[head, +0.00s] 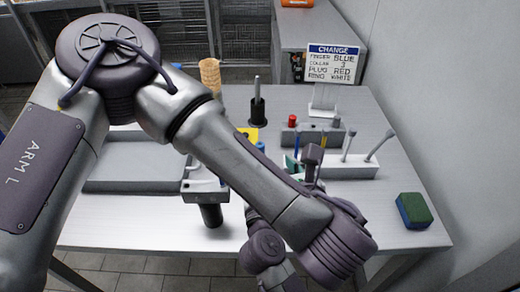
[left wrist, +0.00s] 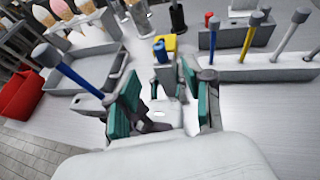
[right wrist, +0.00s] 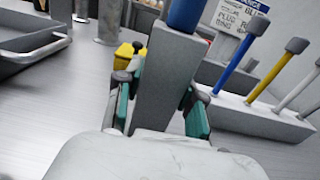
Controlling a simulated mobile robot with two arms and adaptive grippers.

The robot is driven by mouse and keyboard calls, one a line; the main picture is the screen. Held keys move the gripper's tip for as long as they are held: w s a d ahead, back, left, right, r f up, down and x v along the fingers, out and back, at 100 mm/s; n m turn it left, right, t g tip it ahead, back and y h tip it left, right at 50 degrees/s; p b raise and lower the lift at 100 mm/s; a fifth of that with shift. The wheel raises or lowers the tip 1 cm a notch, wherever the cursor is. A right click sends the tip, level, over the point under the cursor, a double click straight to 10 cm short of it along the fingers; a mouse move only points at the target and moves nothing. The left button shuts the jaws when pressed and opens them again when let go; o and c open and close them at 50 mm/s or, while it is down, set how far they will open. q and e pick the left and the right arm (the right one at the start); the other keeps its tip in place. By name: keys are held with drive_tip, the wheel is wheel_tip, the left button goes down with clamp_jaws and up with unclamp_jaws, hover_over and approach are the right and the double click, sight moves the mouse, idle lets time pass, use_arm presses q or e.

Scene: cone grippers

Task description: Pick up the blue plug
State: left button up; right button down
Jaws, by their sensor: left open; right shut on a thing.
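A blue cylinder (head: 260,147), likely the blue plug, shows beside a yellow block (head: 248,134), partly behind my left arm. In the left wrist view the blue plug (left wrist: 160,50) tops a grey post in front of the yellow block. My right gripper (right wrist: 160,85) is shut on a grey post (right wrist: 163,85); the blue piece (right wrist: 185,15) at its top is cut off by the frame. I cannot tell whether post and plug are joined. My left gripper (left wrist: 162,80) is open, its teal pads apart, with the grey post beyond its fingertips.
A white rack (head: 350,168) with upright grey-tipped sticks stands to the right. A red piece (head: 292,120) and a sign (head: 334,64) are behind. A green-and-blue sponge (head: 414,210) lies at right. A grey tray (head: 130,178) is left. My left arm crosses the head view.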

use_arm(q)
drive_tip(key=shift+x, duration=5.8)
drive_tip(key=shift+r, duration=0.15)
drive_tip(key=c, duration=0.9)
